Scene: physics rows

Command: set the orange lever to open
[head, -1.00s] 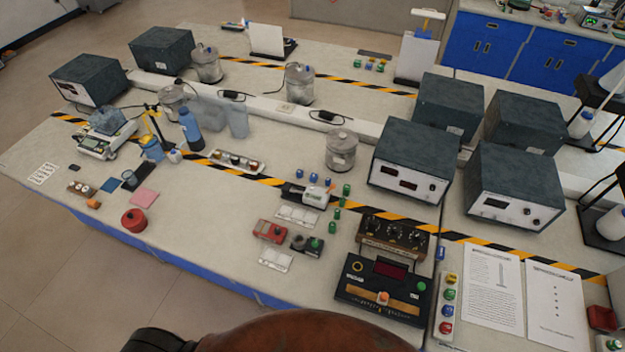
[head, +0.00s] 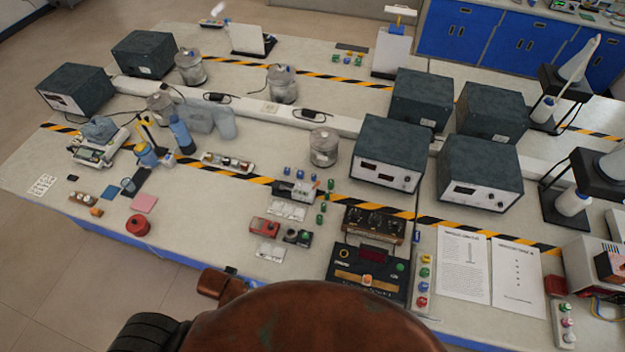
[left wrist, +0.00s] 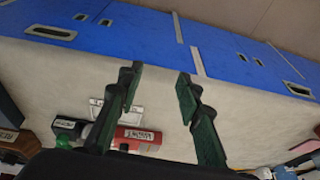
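A small orange lever knob (head: 367,281) sits at about the middle of a tan slot strip on a black panel box (head: 345,262) at the front of the bench. The box also has a dark red display and a green button. Lettering by the slot is too small to read. My left gripper (left wrist: 158,85) is open and empty in the left wrist view, above the bench's front edge, with a red box (left wrist: 138,137) beyond its fingers. The lever cannot be made out in that view. The left fingers are not clear in the head view; my right gripper is not in view.
A wooden knob box (head: 374,223) stands right behind the panel. A strip of coloured buttons (head: 423,285) lies close on its right. Bare bench top lies left of these.

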